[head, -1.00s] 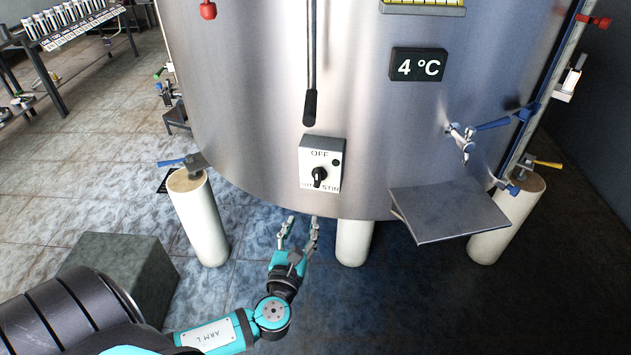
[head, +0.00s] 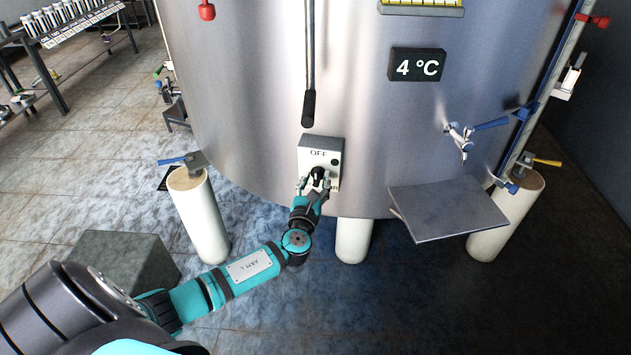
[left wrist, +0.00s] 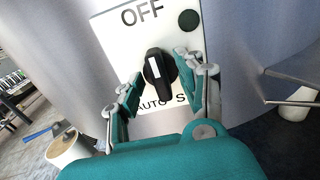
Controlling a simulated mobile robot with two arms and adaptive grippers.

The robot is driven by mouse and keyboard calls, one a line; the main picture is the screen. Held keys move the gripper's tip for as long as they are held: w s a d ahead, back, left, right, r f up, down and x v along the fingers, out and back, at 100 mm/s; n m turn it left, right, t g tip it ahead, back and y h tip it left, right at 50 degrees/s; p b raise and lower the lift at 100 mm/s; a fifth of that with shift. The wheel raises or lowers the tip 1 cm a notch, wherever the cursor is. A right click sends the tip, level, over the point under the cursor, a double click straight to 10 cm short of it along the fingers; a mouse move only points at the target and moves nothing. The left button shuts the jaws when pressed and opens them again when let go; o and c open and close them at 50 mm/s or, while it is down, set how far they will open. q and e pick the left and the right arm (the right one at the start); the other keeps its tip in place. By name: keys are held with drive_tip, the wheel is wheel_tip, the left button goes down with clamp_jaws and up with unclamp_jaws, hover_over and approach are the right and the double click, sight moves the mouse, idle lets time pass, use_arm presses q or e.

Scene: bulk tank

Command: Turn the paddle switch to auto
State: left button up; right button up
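The paddle switch is a black knob (left wrist: 159,72) with a white pointer mark, on a white plate (head: 313,149) fixed to the steel tank. The plate reads OFF at the top, and AUTO and part of another label at the bottom, partly covered by my gripper. The mark lies at the knob's left side in the left wrist view. My left gripper (head: 315,184) is at the plate, its open fingers on either side of the knob in the left wrist view (left wrist: 155,85). A gap shows beside the knob. My right gripper is not in view.
A long black-handled lever (head: 309,107) hangs just above the plate. A grey shelf (head: 448,208) and a blue-handled tap (head: 466,140) are to the right. White tank legs (head: 200,220) stand below, and a grey block (head: 125,268) sits on the floor at left.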

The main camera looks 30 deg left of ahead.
use_arm(q)
clamp_jaws()
drive_tip(key=shift+f, duration=0.1)
idle(0.4)
drive_tip(key=n+b, duration=0.2)
drive_tip(key=n, duration=0.1)
drive_tip(key=shift+f, duration=0.1)
drive_tip(key=n+b, duration=0.3)
drive_tip(key=n, duration=0.2)
drive_tip(key=shift+n, duration=0.3)
drive_tip(key=n+b, duration=0.2)
drive_tip(key=n, duration=0.3)
drive_tip(key=shift+a+b, duration=0.1)
drive_tip(key=shift+b, duration=0.3)
drive_tip(key=n+b, duration=0.1)
drive_tip(key=n, duration=0.2)
drive_tip(key=shift+n, duration=1.6)
